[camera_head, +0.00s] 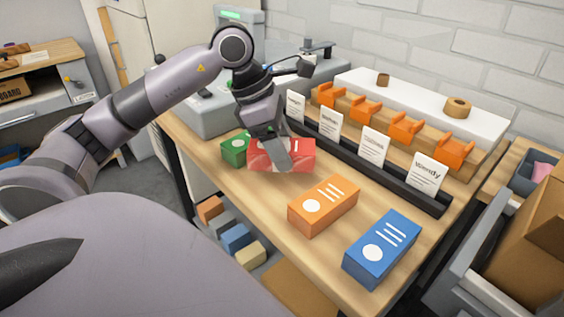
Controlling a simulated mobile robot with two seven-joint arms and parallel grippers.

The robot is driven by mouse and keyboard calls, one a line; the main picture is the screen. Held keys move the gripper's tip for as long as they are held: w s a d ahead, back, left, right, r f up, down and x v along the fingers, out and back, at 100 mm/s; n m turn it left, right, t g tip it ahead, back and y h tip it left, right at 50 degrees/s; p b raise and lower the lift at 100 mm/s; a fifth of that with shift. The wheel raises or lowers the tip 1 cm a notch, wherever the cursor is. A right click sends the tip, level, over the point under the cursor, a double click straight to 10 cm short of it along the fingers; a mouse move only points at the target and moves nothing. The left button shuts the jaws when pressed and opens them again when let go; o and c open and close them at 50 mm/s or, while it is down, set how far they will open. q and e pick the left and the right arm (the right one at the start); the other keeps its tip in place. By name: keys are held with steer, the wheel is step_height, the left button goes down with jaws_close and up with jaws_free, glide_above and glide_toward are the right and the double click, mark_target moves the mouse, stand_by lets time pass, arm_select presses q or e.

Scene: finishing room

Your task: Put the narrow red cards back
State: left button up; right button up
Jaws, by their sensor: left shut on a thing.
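A red box (301,157) with white markings is on the wooden table, left of the orange box. My left gripper (278,153) is over it, pointing down, and is shut on it. The gripper hides part of the box's top and front. I cannot tell whether the box is resting on the table or slightly raised. My right gripper is not in view.
A green box (234,149) stands close left of the red one. An orange box (323,206) and a blue box (382,248) lie nearer. Behind runs a black rail (350,160) with white cards, then orange holders (405,128). Several coloured blocks (236,239) are below the table.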

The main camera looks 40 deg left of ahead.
arm_select(q)
steer(key=shift+f+b, duration=0.4)
steer(key=shift+f, duration=1.5)
steer(key=shift+f, duration=0.1)
steer(key=o, duration=1.2)
steer(key=p+v, duration=0.1)
steer(key=v, duration=1.1)
steer(key=shift+d+p, duration=0.1)
steer(key=shift+p, duration=0.3)
